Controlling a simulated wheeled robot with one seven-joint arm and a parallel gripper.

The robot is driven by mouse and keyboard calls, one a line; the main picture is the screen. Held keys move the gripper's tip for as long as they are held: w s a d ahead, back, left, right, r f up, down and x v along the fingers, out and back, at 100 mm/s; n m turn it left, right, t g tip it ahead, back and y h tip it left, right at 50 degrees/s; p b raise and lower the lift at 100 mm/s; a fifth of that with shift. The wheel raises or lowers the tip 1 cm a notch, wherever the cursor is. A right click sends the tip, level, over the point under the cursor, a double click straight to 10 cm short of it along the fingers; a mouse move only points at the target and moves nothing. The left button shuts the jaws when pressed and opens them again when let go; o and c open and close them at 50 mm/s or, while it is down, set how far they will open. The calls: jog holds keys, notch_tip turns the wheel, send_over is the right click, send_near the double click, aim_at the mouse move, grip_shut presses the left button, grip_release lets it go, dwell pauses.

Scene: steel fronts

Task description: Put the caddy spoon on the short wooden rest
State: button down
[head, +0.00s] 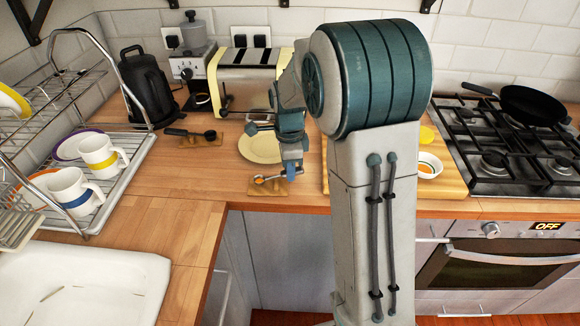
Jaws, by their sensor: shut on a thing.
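My gripper (290,172) is low over the front of the worktop, shut on a small spoon (260,179), which I take to be the caddy spoon. The spoon's bowl end points left from the fingers; the fingers hide part of its handle. A small wooden rest (258,189), seemingly the short one, lies directly under the spoon near the worktop's front edge. Whether the spoon touches it, I cannot tell. Another wooden rest (186,142) lies further back to the left, with a black-handled scoop (190,133) on it.
A cream plate (252,150) sits just behind my gripper. A toaster (250,80), coffee machine (190,68) and black kettle (146,88) stand at the back. A dish rack (140,150) with mugs is left; a wooden board (450,178) and hob (505,150) are right.

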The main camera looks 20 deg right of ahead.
jog(key=shift+f, duration=0.25)
jog(key=shift+f+b, duration=0.35)
dwell(0.3)
jog(key=c, duration=1.1)
grip_release()
jog(key=shift+c, duration=0.2)
jog(key=shift+r, duration=0.1)
notch_tip(320, 180, up, 13)
jog(key=s+f+n+t, duration=0.1)
jog(key=s+f+n, duration=0.1)
jog(key=s+n, duration=0.7)
jog(key=s+f+n+t, duration=0.2)
jog(key=s+n, duration=0.8)
jog(key=s, duration=0.3)
jog(key=shift+a+f, duration=0.15)
